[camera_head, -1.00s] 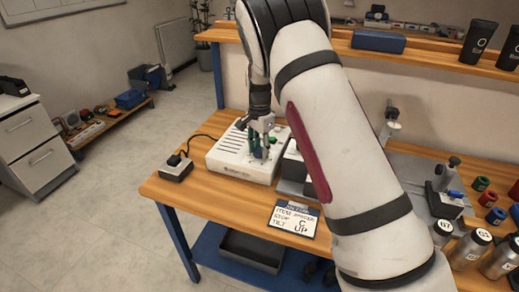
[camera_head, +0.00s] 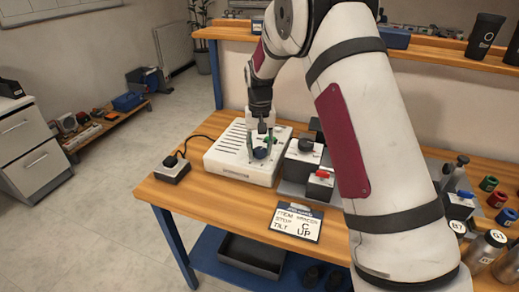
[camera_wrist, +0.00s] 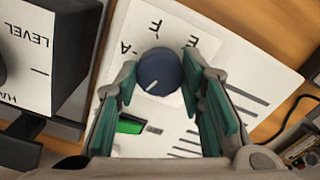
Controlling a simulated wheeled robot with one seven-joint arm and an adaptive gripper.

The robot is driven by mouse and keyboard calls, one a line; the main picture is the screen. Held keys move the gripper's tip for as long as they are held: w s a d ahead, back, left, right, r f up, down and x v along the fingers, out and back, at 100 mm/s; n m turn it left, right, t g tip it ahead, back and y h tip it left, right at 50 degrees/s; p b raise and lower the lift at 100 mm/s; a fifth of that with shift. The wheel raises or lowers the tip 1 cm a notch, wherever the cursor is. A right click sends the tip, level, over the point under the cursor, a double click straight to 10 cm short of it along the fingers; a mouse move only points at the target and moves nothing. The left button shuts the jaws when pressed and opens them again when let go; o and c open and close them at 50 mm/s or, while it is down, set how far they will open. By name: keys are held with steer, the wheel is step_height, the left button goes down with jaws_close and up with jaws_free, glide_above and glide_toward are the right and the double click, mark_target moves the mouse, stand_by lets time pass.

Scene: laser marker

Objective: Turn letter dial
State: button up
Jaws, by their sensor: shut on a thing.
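The letter dial is a round blue knob with a white pointer line, on the white face of a box. In the wrist view the dial (camera_wrist: 161,68) sits between my green-padded fingers, and its line points to the lower left. Black letters, including F and E, show around its far side; others are hidden. My gripper (camera_wrist: 160,80) is shut on the dial. In the head view my gripper (camera_head: 258,143) reaches down from above onto the white box (camera_head: 228,168), with the dial (camera_head: 261,154) partly hidden by the fingers.
A black-sided box labelled LEVEL (camera_wrist: 30,55) stands close beside my left finger. A small cabled box (camera_head: 172,169) lies left of the white box. Bare wood (camera_head: 222,203) lies in front.

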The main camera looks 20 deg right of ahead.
mark_target(260, 150)
steer(key=n, duration=0.5)
steer(key=shift+n+b, duration=0.3)
steer(key=shift+b, duration=0.1)
steer(key=shift+n, duration=2.2)
steer(key=o, duration=1.1)
steer(key=shift+o, duration=0.2)
steer(key=shift+r, duration=0.1)
step_height(260, 150, up, 12)
